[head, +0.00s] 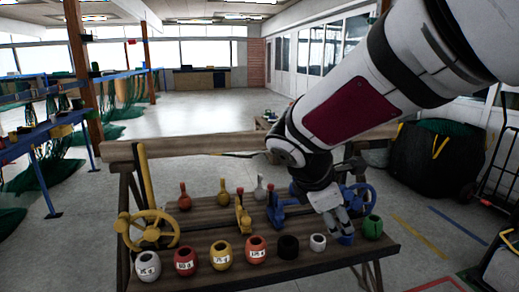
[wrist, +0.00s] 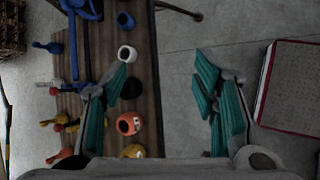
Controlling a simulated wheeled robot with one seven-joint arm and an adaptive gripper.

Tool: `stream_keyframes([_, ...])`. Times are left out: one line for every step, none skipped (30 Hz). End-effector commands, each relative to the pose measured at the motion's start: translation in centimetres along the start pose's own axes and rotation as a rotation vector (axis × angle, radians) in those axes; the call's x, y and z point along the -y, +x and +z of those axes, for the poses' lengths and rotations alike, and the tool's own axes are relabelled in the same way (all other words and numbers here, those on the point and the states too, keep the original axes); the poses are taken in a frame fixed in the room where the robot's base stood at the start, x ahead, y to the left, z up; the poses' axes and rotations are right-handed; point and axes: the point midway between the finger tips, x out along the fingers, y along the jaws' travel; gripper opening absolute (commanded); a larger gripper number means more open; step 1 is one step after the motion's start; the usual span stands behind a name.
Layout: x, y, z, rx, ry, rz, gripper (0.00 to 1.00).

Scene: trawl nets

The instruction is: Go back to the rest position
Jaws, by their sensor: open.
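My gripper (head: 340,226) hangs over the right front part of the wooden table (head: 215,217), in front of the blue pot (head: 346,239) in the head view. In the wrist view my gripper (wrist: 163,72) has its teal-padded fingers spread apart. Nothing is held between them; the table's edge and grey floor show there. I cannot tell from the head view whether a finger touches the blue pot. My arm slants in from the upper right and hides part of the table's back right.
A row of pots lines the table's front, including an orange one (head: 256,249), a black one (head: 288,247) and a green one (head: 372,228). A yellow handwheel (head: 148,230) stands left, a blue one (head: 360,199) right. Open floor (head: 200,110) lies beyond.

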Motion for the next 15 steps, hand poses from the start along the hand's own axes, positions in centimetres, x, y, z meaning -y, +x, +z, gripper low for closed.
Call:
stream_keyframes([1.8,-0.9,1.9,-0.034,0.124,-0.028,0.54])
stream_keyframes([2.8,-1.4,2.7,-0.054,0.199,-0.047,0.54])
stream_keyframes([4.2,-2.0,3.6,-0.079,0.299,-0.072,0.54])
stream_keyframes([5.3,-2.5,4.3,-0.097,0.373,-0.091,0.54])
stream_keyframes([6.3,-3.1,4.8,-0.115,0.446,-0.108,0.54])
stream_keyframes([7.7,-3.8,5.6,-0.137,0.543,-0.131,0.54])
stream_keyframes([8.8,-4.3,6.0,-0.153,0.615,-0.148,0.54])
stream_keyframes([9.8,-4.9,6.4,-0.169,0.687,-0.165,0.54])
stream_keyframes([11.2,-5.6,6.9,-0.187,0.783,-0.188,0.54])
stream_keyframes([12.2,-6.2,7.2,-0.201,0.853,-0.204,0.54])
stream_keyframes([13.2,-6.7,7.4,-0.214,0.924,-0.22,0.54])
stream_keyframes([14.5,-7.5,7.7,-0.232,1.016,-0.242,0.54])
stream_keyframes([15.5,-8.1,7.8,-0.244,1.086,-0.257,0.54])
stream_keyframes([16.4,-8.6,7.9,-0.255,1.153,-0.272,0.54])
stream_keyframes([17.5,-9.2,7.9,-0.269,1.239,-0.292,0.54])
